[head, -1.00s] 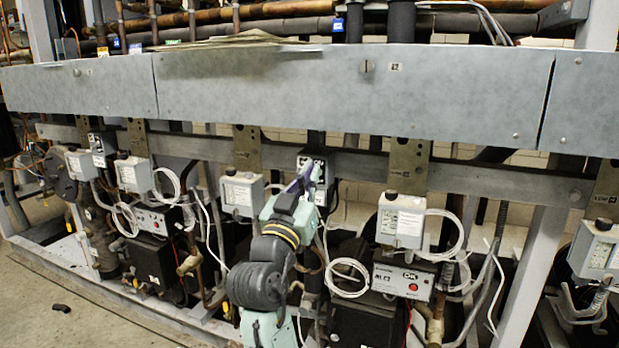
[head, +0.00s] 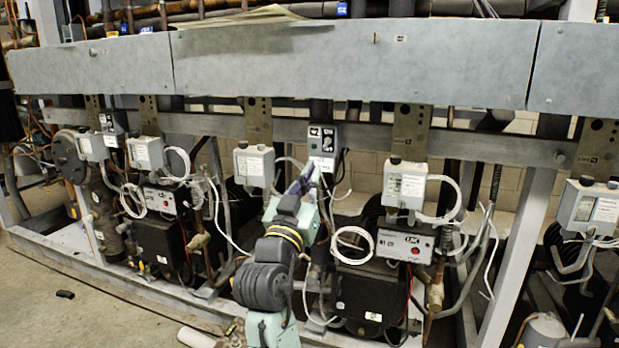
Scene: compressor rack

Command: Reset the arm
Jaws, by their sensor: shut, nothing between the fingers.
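My gripper (head: 304,178) is in the middle of the head view, at the end of my teal and grey arm. It is shut and holds nothing. It points up and away, towards the compressor rack. In the picture it lies just below a small grey switch box (head: 322,146) with a dark upper part. I cannot tell how far it is from the box or whether it touches anything. My arm hides part of the pipes behind it.
A long grey metal panel (head: 350,65) spans the rack above. Control boxes with white looped tubes flank my arm, one at left (head: 253,165) and one at right (head: 404,185). Black compressors (head: 365,295) stand below. A dark scrap (head: 65,294) lies on open floor at left.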

